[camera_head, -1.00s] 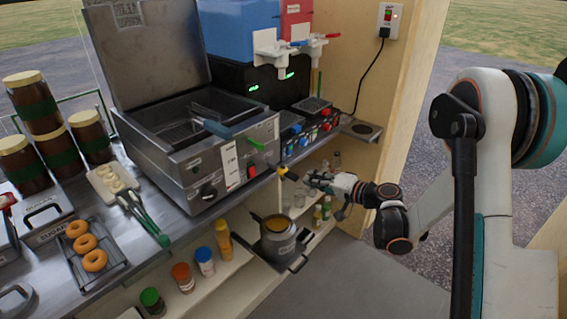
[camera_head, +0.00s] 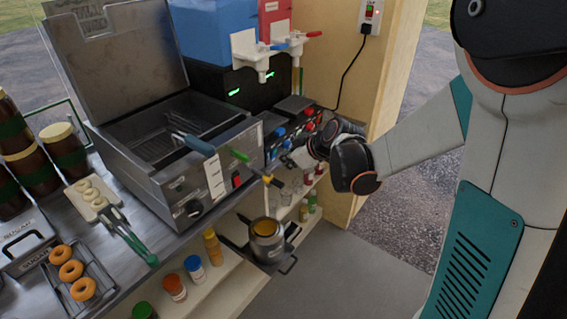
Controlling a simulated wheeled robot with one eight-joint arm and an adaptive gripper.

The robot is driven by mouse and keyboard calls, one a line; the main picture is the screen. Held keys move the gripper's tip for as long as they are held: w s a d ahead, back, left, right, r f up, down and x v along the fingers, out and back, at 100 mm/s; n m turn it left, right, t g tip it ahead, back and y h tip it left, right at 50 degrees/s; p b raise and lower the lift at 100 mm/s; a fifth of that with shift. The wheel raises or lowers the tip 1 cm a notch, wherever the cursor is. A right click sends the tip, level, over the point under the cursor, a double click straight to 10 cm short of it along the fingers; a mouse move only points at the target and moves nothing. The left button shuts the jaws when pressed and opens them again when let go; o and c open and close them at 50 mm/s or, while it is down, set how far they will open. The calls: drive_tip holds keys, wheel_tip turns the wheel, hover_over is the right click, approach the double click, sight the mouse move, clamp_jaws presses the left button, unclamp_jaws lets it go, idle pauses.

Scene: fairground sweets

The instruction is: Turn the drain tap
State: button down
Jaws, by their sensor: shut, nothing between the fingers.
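The fryer (camera_head: 205,180) is a steel box with its lid raised. A green lever (camera_head: 239,155) is on its front right. The drain tap (camera_head: 268,180), dark with a yellow part, sticks out from the fryer's right front just below the lever. A metal pot (camera_head: 265,243) with yellowish contents stands under the tap. My gripper (camera_head: 291,160) is shut and empty, right of the tap and a little higher in the picture. It looks apart from the tap, but the fingertips are small and partly lost against the control panel.
Dispenser taps (camera_head: 262,50) hang over the control panel (camera_head: 290,130) behind my gripper. A blue-handled basket (camera_head: 190,142) sits in the fryer. Bottles (camera_head: 212,245) stand on the low shelf. The floor right of the pot is clear.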

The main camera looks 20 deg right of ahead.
drive_tip(key=b, duration=0.2)
hover_over(277, 182)
drive_tip(key=f, duration=0.3)
drive_tip(key=s+f, duration=0.1)
drive_tip(key=f, duration=0.1)
drive_tip(key=shift+a+f, duration=0.1)
drive_tip(key=shift+a, duration=0.05)
drive_tip(key=shift+w+f+b, duration=0.25)
drive_tip(key=shift+f+b, duration=0.15)
drive_tip(key=shift+f, duration=0.25)
drive_tip(key=shift+w+f+b, duration=0.2)
drive_tip(key=shift+f+b, duration=0.15)
drive_tip(key=shift+f, duration=0.25)
drive_tip(key=shift+d+f+b, duration=0.25)
drive_tip(key=shift+f+b, duration=0.1)
drive_tip(key=shift+f, duration=0.45)
drive_tip(key=shift+w+d+f+m+g+y, duration=0.25)
drive_tip(key=shift+d+f+m+g+y, duration=0.05)
drive_tip(key=shift+d+f+y, duration=0.15)
drive_tip(key=shift+r, duration=0.1)
